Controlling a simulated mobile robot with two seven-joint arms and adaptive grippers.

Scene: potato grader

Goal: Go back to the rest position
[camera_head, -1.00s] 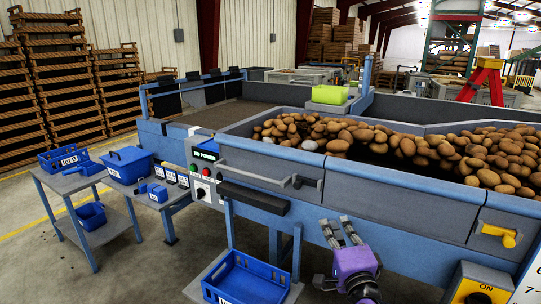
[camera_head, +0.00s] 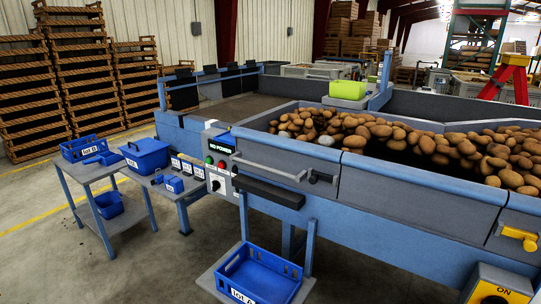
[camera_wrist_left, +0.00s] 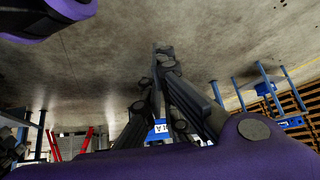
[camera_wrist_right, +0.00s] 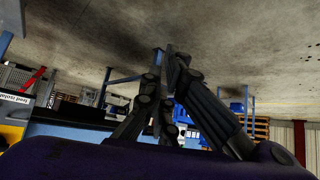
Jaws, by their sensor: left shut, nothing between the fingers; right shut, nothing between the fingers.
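No gripper shows in the head view now. My left gripper (camera_wrist_left: 164,62) shows in the left wrist view with its fingers together and nothing between them, over bare concrete floor. My right gripper (camera_wrist_right: 170,62) shows in the right wrist view, also shut and empty, with the floor behind it. Both are clear of the grader and the tables. The potato grader (camera_head: 400,205) stands ahead, with potatoes (camera_head: 420,140) heaped in its trough.
A blue crate (camera_head: 258,277) sits on a low stand in front of the grader. A side table (camera_head: 90,168) with blue bins stands at the left. The floor at the lower left is free.

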